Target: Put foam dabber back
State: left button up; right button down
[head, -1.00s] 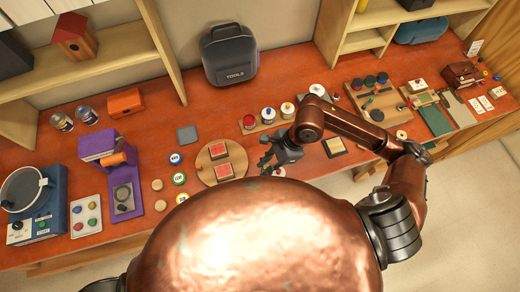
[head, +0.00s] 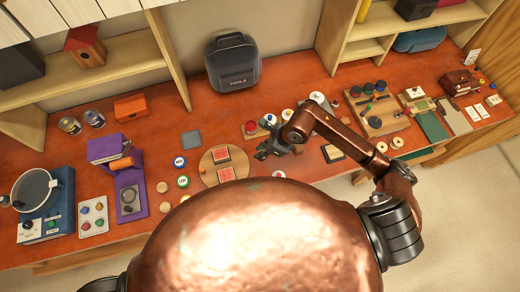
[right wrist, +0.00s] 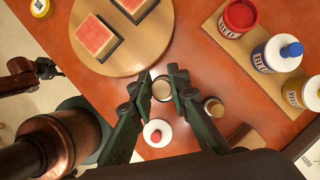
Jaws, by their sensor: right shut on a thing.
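My right gripper (head: 264,154) is low over the red-brown worktop, between the round wooden board and the paint pots. In the right wrist view its fingers (right wrist: 162,90) are shut on a small round piece with a pale tan top (right wrist: 162,89), which looks like the foam dabber. The lower part of that piece is hidden, so I cannot tell whether it touches the worktop. A white round piece with a red knob (right wrist: 157,133) and a tan-topped round piece (right wrist: 213,107) are close by. A dark claw, likely my left gripper (right wrist: 53,73), shows small at the left edge.
The round wooden board (right wrist: 152,38) bears two red-topped blocks (right wrist: 94,37). A wooden strip (right wrist: 213,27) holds red, blue and yellow pots. A wooden rack (head: 364,117) with dark round pieces stands further right. A black tool case (head: 231,62) stands at the back.

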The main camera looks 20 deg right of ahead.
jog(key=w+f, duration=0.3)
jog(key=shift+d+f, duration=0.3)
notch_tip(320, 180, down, 3)
jog(key=shift+w+r+p, duration=0.1)
jog(key=shift+p, duration=0.85)
jog(key=shift+f, duration=0.3)
jog(key=shift+f, duration=0.1)
jog(key=shift+f, duration=0.15)
jog(key=c, duration=1.8)
grip_release()
jog(key=shift+c, duration=0.2)
jog(key=shift+r, duration=0.2)
jog(key=b+v, duration=0.2)
jog(key=v, duration=1)
